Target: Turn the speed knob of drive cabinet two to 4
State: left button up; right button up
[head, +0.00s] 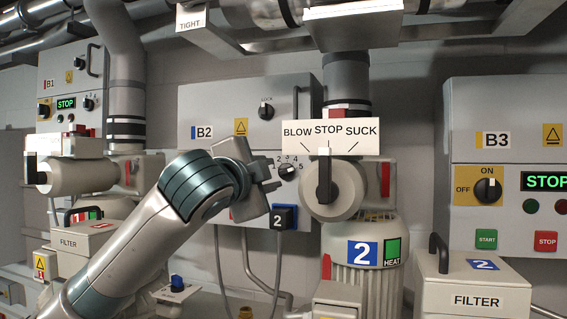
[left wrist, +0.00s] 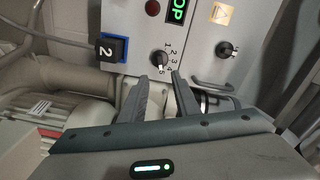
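Drive cabinet two, labelled B2 (head: 203,132), is the grey wall box at the middle of the head view. Its small black speed knob (head: 287,172) has a scale from 1 to 5 around it. The knob also shows in the left wrist view (left wrist: 159,59), just beyond my fingertips; I cannot tell its exact pointer setting. My left gripper (head: 274,172) is in front of the cabinet, just left of the knob. In the left wrist view its two fingers (left wrist: 168,76) are apart with nothing between them. They appear not to touch the knob. My right gripper is in neither view.
The BLOW/STOP/SUCK valve lever (head: 324,176) stands close to the right. Higher up are a second knob (head: 266,110) and a handle (head: 303,103). Cabinet B3 (head: 493,140) is at the right.

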aim_at(286, 171)
pick_arm(q)
jog(key=p+x, duration=0.4)
jog(key=x, duration=0.4)
jog(key=shift+w+d+r, duration=0.1)
jog(key=shift+w, duration=0.1)
jog(key=shift+w+d+p, duration=0.15)
jog(key=shift+w+p, duration=0.3)
jog(key=shift+w, duration=0.25)
grip_shut()
